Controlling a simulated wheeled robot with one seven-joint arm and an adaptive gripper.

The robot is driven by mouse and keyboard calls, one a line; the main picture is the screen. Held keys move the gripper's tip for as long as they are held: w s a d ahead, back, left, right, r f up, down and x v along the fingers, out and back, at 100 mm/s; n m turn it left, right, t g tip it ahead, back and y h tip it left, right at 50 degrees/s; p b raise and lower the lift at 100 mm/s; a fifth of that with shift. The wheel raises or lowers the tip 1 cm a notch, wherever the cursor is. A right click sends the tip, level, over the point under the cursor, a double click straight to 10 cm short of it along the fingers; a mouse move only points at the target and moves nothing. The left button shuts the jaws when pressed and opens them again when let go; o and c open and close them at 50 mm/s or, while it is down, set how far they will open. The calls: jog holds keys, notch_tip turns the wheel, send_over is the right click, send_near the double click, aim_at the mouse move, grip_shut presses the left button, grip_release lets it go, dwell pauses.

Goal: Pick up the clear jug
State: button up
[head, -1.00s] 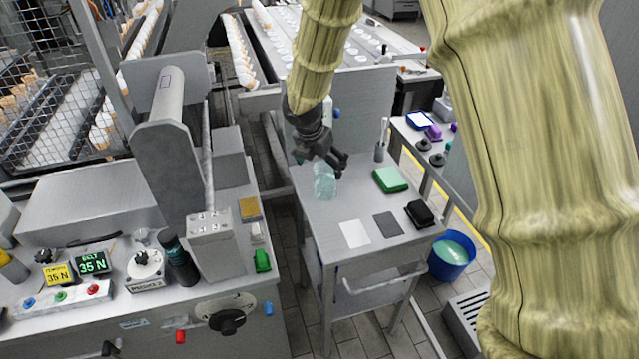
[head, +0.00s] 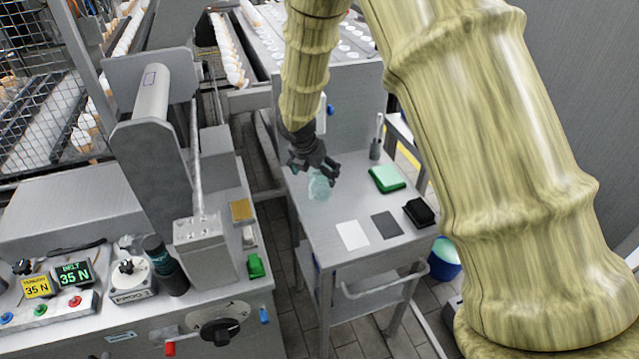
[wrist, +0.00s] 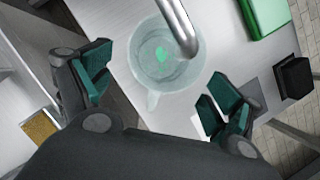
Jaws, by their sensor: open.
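The clear jug (head: 319,186) stands on the grey metal cart (head: 316,216), near the cart's left side. In the wrist view the jug (wrist: 150,72) is seen from above, with a green patch inside and a handle-like part pointing toward my gripper. My gripper (head: 315,173) is just above and around the jug's top in the head view. In the wrist view the open fingers (wrist: 160,97) stand left and right of the jug, apart from it. A curved metal tube crosses over the jug's rim in the wrist view.
On the cart are a green box (head: 387,178), a black block (head: 419,213), a white square (head: 352,235) and a dark grey square (head: 387,224). A cup with a white handle (head: 376,148) stands at the back. A machine console (head: 200,315) is left of the cart.

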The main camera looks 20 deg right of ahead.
jog(key=shift+p+x, duration=0.6)
jog(key=shift+x, duration=2.1)
jog(key=shift+d+r, duration=0.15)
jog(key=shift+c, duration=0.4)
jog(key=c, duration=1.3)
jog(key=shift+c, duration=0.2)
jog(key=shift+r, duration=0.2)
